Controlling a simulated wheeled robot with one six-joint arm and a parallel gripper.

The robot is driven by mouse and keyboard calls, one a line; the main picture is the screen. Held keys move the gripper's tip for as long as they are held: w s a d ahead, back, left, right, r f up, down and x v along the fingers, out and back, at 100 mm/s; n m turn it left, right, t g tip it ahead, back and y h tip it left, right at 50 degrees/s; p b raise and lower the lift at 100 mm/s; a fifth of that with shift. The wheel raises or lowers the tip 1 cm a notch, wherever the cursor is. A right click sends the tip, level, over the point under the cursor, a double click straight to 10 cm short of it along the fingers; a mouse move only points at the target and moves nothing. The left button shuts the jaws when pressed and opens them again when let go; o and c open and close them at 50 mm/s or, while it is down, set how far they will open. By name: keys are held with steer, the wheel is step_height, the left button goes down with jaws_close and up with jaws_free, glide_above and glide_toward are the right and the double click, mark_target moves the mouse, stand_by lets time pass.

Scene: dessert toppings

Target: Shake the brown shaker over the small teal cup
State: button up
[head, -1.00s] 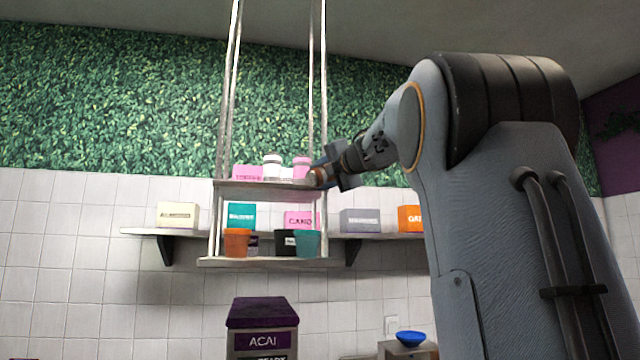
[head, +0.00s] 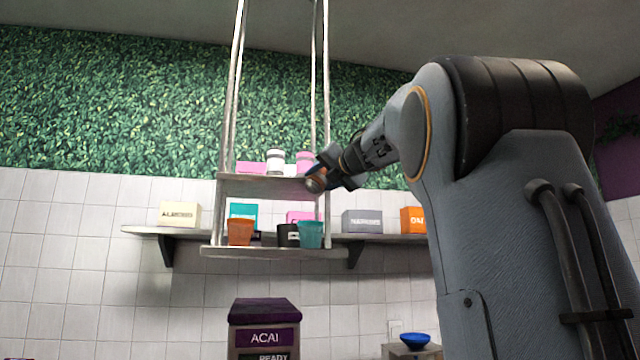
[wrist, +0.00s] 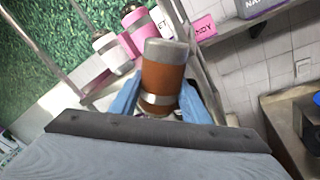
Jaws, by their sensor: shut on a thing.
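My gripper (head: 322,172) is shut on the brown shaker (head: 316,185), at the right end of the upper hanging shelf. In the wrist view the shaker (wrist: 164,72), brown with grey bands, sits between my blue fingers (wrist: 156,104). In the head view it looks tilted, its end towards the camera. The small teal cup (head: 310,235) stands on the lower hanging shelf, below the shaker in the picture. How far the shaker is in front of the cup I cannot tell. The cup is not clearly visible in the wrist view.
White (head: 275,161) and pink (head: 305,160) shakers stand on the upper shelf (head: 262,184). An orange cup (head: 240,232) and a black container (head: 288,235) share the lower shelf (head: 275,252). Topping boxes line the wall shelf behind. Hanging poles flank the shelves.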

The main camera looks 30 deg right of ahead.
steer(key=shift+a+f+n+b, duration=0.2)
steer(key=shift+f+n+b, duration=0.25)
steer(key=shift+n+b, duration=0.2)
steer(key=shift+a+f+n+b, duration=0.15)
steer(key=shift+f+n+b, duration=0.3)
steer(key=shift+n+b, duration=0.15)
steer(key=shift+r, duration=0.1)
step_height(320, 180, up, 7)
steer(key=p, duration=0.8)
steer(key=shift+p, duration=0.3)
steer(key=shift+f+b, duration=3.1)
steer(key=shift+f, duration=0.4)
steer(key=shift+s+r+p, duration=0.15)
steer(key=shift+r+p, duration=3.6)
steer(key=shift+p, duration=0.6)
steer(key=shift+f, duration=0.1)
